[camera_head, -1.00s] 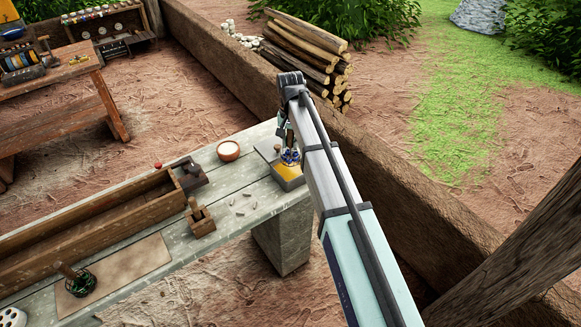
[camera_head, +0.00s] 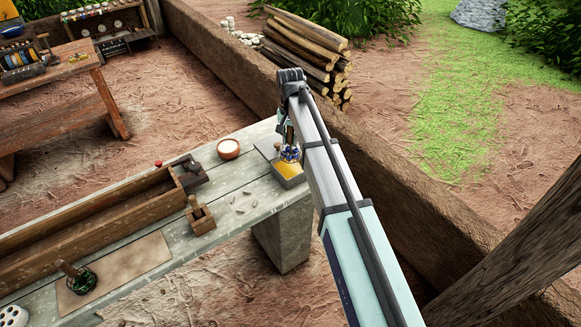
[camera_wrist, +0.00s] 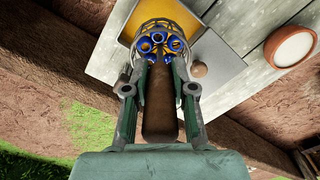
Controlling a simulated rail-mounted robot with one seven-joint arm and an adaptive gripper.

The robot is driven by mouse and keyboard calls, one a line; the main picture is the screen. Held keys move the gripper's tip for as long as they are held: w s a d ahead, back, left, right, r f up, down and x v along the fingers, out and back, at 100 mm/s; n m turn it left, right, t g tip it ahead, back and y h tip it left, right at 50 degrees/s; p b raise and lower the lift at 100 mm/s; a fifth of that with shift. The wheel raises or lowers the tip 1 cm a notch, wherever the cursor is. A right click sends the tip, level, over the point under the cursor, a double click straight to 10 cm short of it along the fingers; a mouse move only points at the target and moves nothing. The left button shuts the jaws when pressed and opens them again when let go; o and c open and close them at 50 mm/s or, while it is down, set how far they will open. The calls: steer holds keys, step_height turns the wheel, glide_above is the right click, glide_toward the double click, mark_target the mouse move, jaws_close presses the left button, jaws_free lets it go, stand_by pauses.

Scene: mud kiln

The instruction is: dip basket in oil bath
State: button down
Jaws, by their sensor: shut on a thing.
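My gripper (camera_wrist: 159,93) is shut on the brown wooden handle (camera_wrist: 161,105) of a wire basket (camera_wrist: 163,29). The basket holds several blue ring-shaped pieces; it also shows in the head view (camera_head: 289,153), partly hidden by my arm. The oil bath (camera_head: 286,171) is a grey tray with yellow-orange oil, at the right end of the bench. In the wrist view the oil bath (camera_wrist: 193,12) lies beyond the basket. The basket is over the bath; I cannot tell whether it touches the oil.
A grey lid with a round wooden knob (camera_wrist: 199,69) lies beside the bath. A bowl of white stuff (camera_head: 228,149) stands to its left. A mud wall runs behind.

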mark_target(290, 148)
steer(key=shift+r+p, duration=1.05)
steer(key=shift+r, duration=0.5)
